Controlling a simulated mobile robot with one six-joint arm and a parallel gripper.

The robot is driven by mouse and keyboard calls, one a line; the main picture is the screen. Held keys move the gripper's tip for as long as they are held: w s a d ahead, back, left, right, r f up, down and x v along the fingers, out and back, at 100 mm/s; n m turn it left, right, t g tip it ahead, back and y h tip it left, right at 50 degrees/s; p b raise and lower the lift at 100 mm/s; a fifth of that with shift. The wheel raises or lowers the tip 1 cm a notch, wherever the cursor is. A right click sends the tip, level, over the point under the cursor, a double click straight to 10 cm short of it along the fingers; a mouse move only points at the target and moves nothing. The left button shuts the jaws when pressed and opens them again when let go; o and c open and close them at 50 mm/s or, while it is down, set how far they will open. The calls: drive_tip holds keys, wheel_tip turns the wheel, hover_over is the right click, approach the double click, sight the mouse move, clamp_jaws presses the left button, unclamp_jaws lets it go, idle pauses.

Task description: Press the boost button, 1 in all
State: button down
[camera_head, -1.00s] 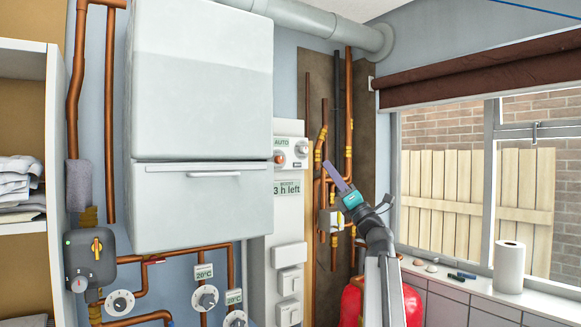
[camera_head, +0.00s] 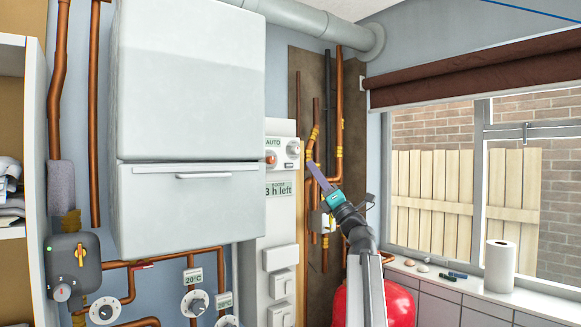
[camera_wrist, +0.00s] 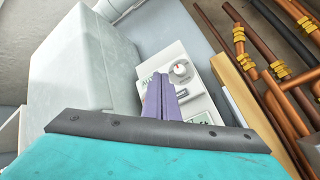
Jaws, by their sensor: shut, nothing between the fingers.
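The white control panel (camera_head: 281,128) stands on the wall right of the large boiler box. It carries an AUTO label, a dial (camera_head: 293,148), a small orange-red round piece (camera_head: 270,158) and a label reading "BOOST 3 h left" (camera_head: 279,189). I cannot tell for sure which piece is the boost button. My gripper (camera_head: 310,166), with purple fingers, is shut and empty, just right of the panel in the head view. In the wrist view my gripper (camera_wrist: 160,78) points at the panel (camera_wrist: 197,88), its fingers covering part of it beside the dial (camera_wrist: 180,70).
The boiler box (camera_head: 190,90) is close on the left. Copper pipes (camera_head: 338,120) run up the brown board right of the panel. White boxes (camera_head: 281,258) sit below it. A red tank (camera_head: 398,303), window sill and paper roll (camera_head: 500,266) are on the right.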

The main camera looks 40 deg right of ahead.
sight(289, 165)
drive_tip(key=w+b, duration=0.1)
drive_tip(key=w, duration=0.7)
drive_tip(key=shift+d, duration=0.4)
drive_tip(key=shift+s, duration=0.1)
drive_tip(key=shift+w+d+b, duration=0.1)
drive_tip(key=shift+w+b, duration=0.7)
drive_tip(key=shift+b, duration=0.2)
idle(2.9)
drive_tip(key=shift+s, duration=0.15)
drive_tip(key=shift+s+b, duration=0.3)
drive_tip(key=shift+s, duration=0.3)
